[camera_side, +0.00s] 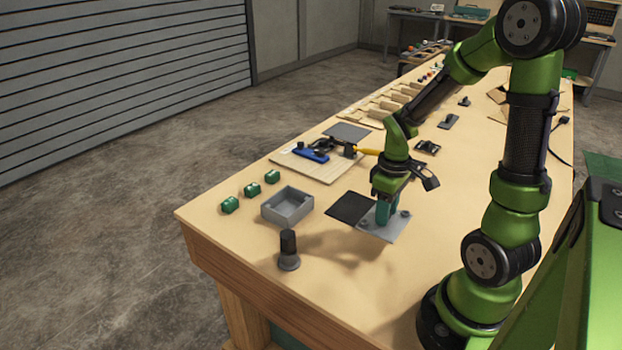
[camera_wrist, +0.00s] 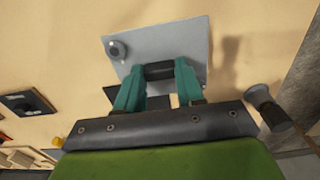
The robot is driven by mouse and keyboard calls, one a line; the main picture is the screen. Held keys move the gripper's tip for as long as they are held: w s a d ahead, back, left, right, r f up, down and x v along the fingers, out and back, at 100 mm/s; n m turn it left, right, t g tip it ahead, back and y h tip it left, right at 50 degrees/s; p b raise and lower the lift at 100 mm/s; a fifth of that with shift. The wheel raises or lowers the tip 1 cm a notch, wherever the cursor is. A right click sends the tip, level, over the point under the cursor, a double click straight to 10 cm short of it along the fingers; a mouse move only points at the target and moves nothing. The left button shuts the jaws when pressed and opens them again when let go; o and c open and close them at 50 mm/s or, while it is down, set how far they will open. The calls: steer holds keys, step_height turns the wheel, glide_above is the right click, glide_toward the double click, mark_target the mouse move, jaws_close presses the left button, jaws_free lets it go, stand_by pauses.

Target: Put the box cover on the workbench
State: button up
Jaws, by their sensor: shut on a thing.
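The box cover looks to be a flat grey plate (camera_side: 385,232) with round knobs, at the front middle of the workbench (camera_side: 345,265). In the wrist view the plate (camera_wrist: 185,42) shows one knob at its left and a dark cylindrical grip between my fingers. My gripper (camera_side: 384,220), with teal fingers, points down at the plate; it also shows in the wrist view (camera_wrist: 158,72), shut on the dark grip. Whether the plate touches the bench or hangs just above it, I cannot tell. The open grey box (camera_side: 287,207) stands to its left.
A black square (camera_side: 350,207) lies beside the plate's left edge. A dark upright knob (camera_side: 289,250) stands near the front edge. Several green blocks (camera_side: 251,189) sit left of the box. A wooden board (camera_side: 315,165) with a blue tool lies behind. Bare bench lies in front of the plate.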

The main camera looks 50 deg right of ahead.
steer(key=w+d, duration=0.2)
steer(key=w, duration=0.1)
steer(key=w+d+f, duration=0.1)
steer(key=w+d, duration=0.1)
steer(key=w, duration=0.2)
steer(key=w+d, duration=0.2)
steer(key=w, duration=0.2)
steer(key=shift+w+d+f, duration=0.15)
steer(key=shift+w+d, duration=0.05)
steer(key=shift+d, duration=0.05)
steer(key=shift+f, duration=1.75)
steer(key=shift+f, duration=0.15)
steer(key=o, duration=1.1)
steer(key=shift+c, duration=0.2)
